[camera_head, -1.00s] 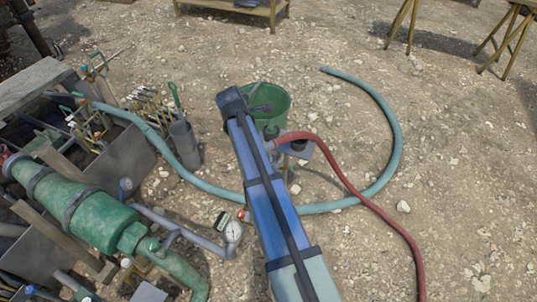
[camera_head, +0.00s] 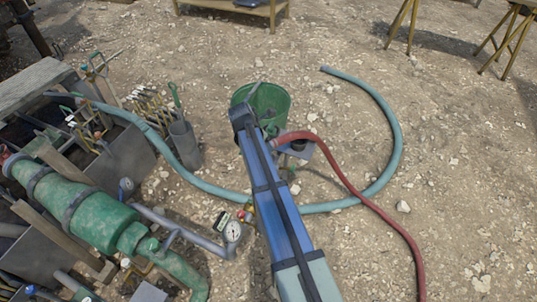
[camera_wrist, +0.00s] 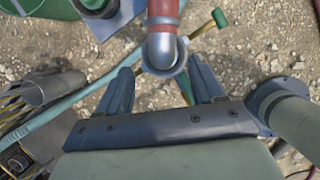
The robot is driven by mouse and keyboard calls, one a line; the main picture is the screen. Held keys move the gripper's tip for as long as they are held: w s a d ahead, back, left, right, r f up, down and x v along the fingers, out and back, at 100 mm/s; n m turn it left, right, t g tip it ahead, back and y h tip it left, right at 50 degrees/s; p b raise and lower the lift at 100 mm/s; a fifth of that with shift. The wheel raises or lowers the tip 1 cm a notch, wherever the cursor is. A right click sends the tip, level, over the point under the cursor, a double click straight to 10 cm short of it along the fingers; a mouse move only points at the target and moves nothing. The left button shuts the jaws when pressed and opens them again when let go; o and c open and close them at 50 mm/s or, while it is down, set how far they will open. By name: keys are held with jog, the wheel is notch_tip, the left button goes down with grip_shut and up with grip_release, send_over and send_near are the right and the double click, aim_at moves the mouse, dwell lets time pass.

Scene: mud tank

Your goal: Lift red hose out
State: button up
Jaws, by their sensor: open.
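The red hose (camera_head: 365,200) runs from near the far end of my arm down to the lower right edge in the head view. In the wrist view, a short red length (camera_wrist: 163,10) shows at the top, with a grey metal elbow (camera_wrist: 161,50) below it. My gripper (camera_wrist: 163,76) is open, one finger on each side of the elbow's lower end. I cannot tell whether either finger touches it. My gripper's fingers are hidden behind my blue arm in the head view.
A green bucket (camera_head: 269,97) stands just beyond my arm's end. A teal hose (camera_head: 400,140) curves across the gravel. A green pump-like cylinder (camera_head: 85,215), a gauge (camera_head: 232,231) and a metal tool holder (camera_head: 185,145) stand left. Gravel at right is mostly clear.

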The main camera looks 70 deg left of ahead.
jog(key=shift+x, duration=3.05)
jog(key=shift+w+d, duration=0.15)
jog(key=shift+c, duration=0.4)
grip_shut()
